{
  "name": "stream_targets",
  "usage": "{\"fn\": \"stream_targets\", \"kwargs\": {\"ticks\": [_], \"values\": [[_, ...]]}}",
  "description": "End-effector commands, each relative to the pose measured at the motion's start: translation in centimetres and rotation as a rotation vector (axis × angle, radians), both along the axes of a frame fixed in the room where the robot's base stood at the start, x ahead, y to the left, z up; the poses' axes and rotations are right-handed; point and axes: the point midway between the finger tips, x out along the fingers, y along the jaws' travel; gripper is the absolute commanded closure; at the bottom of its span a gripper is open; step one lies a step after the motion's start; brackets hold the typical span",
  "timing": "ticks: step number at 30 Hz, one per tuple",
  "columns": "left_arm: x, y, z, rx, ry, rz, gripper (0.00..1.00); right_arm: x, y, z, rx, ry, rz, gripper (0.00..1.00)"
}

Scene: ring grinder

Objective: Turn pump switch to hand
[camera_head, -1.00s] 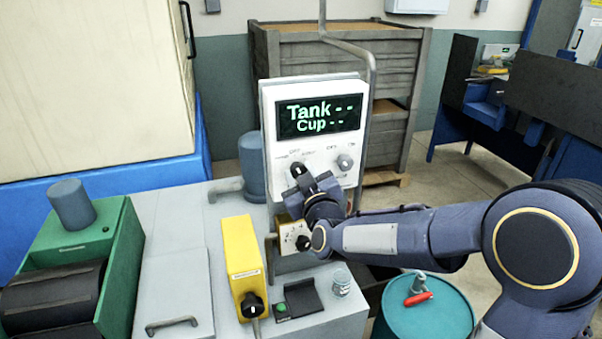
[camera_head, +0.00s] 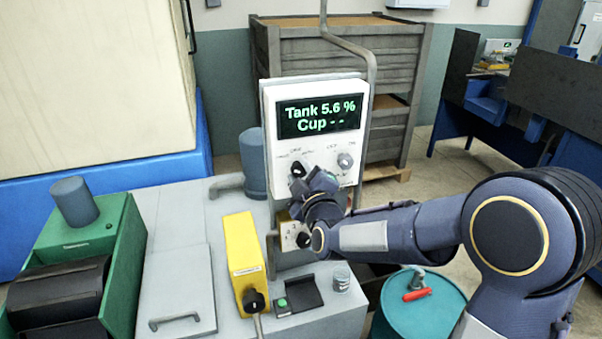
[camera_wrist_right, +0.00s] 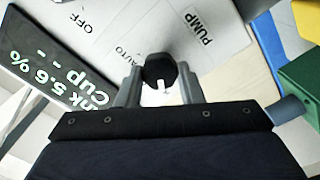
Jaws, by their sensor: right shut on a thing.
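The pump switch is a black knob (camera_head: 297,169) with a white mark, low on the left of the white control panel (camera_head: 326,150). My right gripper (camera_head: 312,183) is at this knob, its arm coming in from the right. In the right wrist view the two fingers (camera_wrist_right: 160,82) stand on either side of the black knob (camera_wrist_right: 160,70), shut on it. The labels OFF, AUTO and PUMP are readable around it there; the white mark points toward the gripper's body. The panel's display (camera_head: 320,117) reads Tank 5.6 % and Cup - -. My left gripper is not in view.
A second, grey knob (camera_head: 345,161) sits right of the pump switch. Below are a yellow box (camera_head: 241,255) with a black knob, a small glass jar (camera_head: 341,276) and a teal drum (camera_head: 424,310). A pipe (camera_head: 371,100) runs beside the panel's right edge.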

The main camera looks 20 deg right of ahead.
Motion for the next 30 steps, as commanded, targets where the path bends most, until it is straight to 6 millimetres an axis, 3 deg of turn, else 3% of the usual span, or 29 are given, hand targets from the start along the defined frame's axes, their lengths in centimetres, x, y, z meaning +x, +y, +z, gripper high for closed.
{"fn": "stream_targets", "kwargs": {"ticks": [12,13,17,26,30], "values": [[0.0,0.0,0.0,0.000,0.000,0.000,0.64,0.0,0.0,-0.1,-0.007,0.002,0.002,0.89],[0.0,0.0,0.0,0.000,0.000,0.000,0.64,0.0,0.1,-0.1,-0.007,0.002,0.002,0.64],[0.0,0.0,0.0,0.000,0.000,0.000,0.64,0.0,0.0,-0.1,-0.006,0.001,0.001,0.47],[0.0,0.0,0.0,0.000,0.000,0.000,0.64,-0.1,0.0,0.0,-0.006,0.001,0.001,0.44],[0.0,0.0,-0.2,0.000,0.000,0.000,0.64,-1.4,0.0,-0.1,-0.004,0.000,0.001,0.44]]}}
